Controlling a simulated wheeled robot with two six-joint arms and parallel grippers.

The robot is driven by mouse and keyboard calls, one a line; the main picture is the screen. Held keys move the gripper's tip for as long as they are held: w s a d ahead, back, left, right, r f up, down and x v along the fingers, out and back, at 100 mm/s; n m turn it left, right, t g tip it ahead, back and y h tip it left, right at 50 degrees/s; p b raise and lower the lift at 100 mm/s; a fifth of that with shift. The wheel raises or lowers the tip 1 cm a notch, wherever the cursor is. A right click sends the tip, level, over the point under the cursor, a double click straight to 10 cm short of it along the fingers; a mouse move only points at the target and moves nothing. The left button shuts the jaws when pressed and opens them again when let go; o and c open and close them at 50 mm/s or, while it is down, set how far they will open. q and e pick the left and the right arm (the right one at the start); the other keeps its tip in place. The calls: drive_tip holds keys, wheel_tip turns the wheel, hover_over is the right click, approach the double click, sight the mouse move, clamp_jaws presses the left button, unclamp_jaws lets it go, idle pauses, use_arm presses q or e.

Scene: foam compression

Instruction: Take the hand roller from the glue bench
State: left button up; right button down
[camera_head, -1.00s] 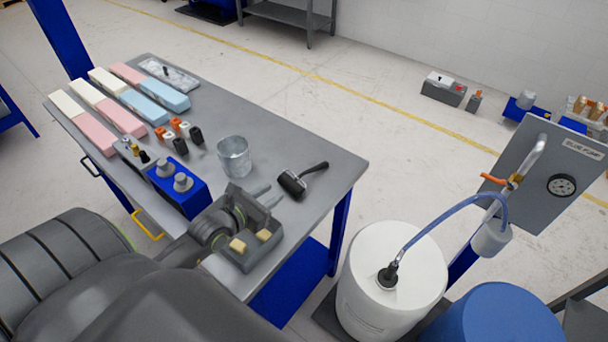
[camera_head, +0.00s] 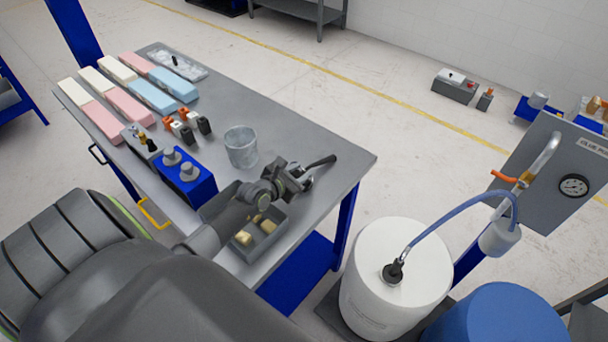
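The hand roller lies near the right end of the grey glue bench (camera_head: 330,150). Its black handle (camera_head: 320,161) points up and to the right in the picture. My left gripper (camera_head: 300,180) is at the roller, over its roller head, and covers most of that end. Its fingers are dark against the dark roller, so I cannot tell whether they touch it or have closed on it. My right gripper is not in view.
A blue box (camera_head: 188,180) and foam blocks (camera_head: 125,105) are farther left. A white drum (camera_head: 395,270) stands right of the bench.

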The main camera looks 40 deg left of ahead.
sight(310, 167)
use_arm(q)
drive_tip(key=shift+b+x, duration=0.6)
drive_tip(key=shift+x, duration=2.15)
drive_tip(key=shift+s, duration=0.1)
clamp_jaws()
